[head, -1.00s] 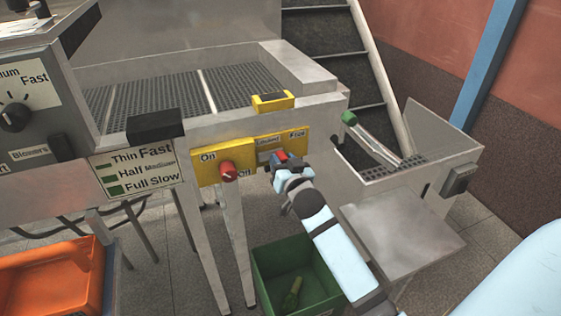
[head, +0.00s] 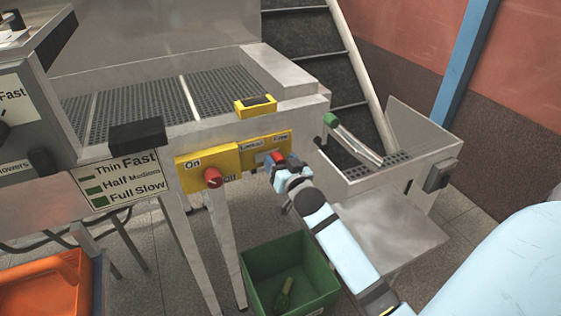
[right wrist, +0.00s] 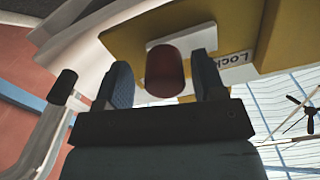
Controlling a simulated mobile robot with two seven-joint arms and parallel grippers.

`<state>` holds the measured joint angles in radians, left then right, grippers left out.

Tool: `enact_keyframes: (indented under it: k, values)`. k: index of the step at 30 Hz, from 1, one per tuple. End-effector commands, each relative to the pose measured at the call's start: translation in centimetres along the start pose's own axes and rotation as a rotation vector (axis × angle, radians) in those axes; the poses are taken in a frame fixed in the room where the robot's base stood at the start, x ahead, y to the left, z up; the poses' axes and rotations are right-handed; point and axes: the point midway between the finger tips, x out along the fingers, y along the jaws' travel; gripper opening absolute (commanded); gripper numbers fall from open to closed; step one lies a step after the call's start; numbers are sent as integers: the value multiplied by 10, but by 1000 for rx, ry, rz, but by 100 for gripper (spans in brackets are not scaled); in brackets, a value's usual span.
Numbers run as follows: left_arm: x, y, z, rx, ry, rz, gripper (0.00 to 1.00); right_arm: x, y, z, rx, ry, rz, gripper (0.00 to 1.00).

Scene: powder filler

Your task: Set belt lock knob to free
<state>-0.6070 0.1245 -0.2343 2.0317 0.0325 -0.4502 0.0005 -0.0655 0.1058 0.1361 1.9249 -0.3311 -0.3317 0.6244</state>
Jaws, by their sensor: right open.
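The belt lock knob (head: 277,158) is a small red knob on a pale plate on the yellow panel (head: 240,155), below the Locked and Free labels. My right gripper (head: 285,166) is at the knob and hides part of it in the head view. In the right wrist view, the red knob (right wrist: 164,70) stands between the two dark fingers of my open right gripper (right wrist: 164,82), with a visible gap to the right finger. Part of the Locked label (right wrist: 238,66) shows beside that finger. I cannot tell the knob's exact setting. My left gripper is not in view.
A red On/Off knob (head: 213,178) sits left on the same panel. A yellow box (head: 255,106) stands on the machine edge above. A green-tipped lever (head: 331,121) is to the right. A green bin (head: 250,275) stands on the floor below, and an orange tray (head: 45,285) at lower left.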

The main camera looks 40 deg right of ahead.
Motion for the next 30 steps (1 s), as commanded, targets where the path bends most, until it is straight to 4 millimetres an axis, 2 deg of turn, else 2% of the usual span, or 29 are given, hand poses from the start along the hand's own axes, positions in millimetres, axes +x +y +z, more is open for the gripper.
enact_keyframes:
  k: [5,12,18,24,30]
  values:
    - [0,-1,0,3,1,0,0,-28,1,1,1,-2,1,63]
    - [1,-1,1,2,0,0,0,-84,1,1,2,-2,2,63]
    - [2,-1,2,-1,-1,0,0,-119,1,1,2,-2,2,63]
    - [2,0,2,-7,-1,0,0,-133,1,0,0,0,2,63]
    - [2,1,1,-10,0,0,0,-134,1,0,0,1,2,63]
